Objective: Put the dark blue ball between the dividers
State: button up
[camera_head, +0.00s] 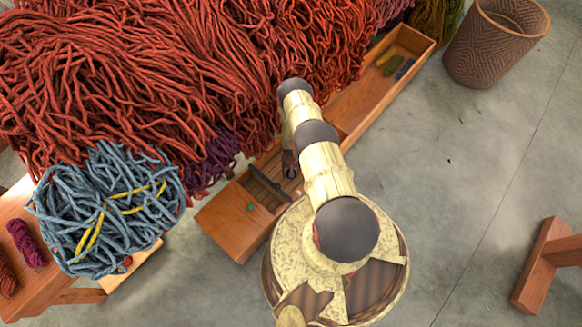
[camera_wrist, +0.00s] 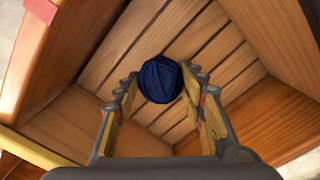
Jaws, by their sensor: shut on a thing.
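The dark blue ball (camera_wrist: 160,80) is a round wound ball in the wrist view. My gripper (camera_wrist: 159,82) is shut on it, with one yellowish finger pad on each side. Ball and fingertips are over a slatted wooden floor (camera_wrist: 105,55) between plain wooden walls (camera_wrist: 275,40). I cannot tell whether the ball touches the floor. In the head view a long wooden box (camera_head: 232,222) runs diagonally under my arm, with a dark divider (camera_head: 264,186) across its near part. My gripper (camera_head: 290,168) shows only in part there, over the box. The ball is hidden in that view.
A big heap of red yarn (camera_head: 130,80) covers the upper left, beside the box. A blue-grey yarn pile (camera_head: 110,215) with yellow strands lies lower left. Small coloured pieces (camera_head: 390,66) lie in the box's far end. A woven basket (camera_head: 495,45) stands upper right. The right floor is mostly clear.

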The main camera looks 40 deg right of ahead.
jog(key=shift+f+b, duration=0.75)
jog(key=shift+f, duration=1.05)
jog(key=shift+f, duration=0.15)
jog(key=o, duration=1.2)
notch_tip(320, 180, up, 12)
jog(key=p, duration=0.4)
jog(key=shift+p, duration=0.4)
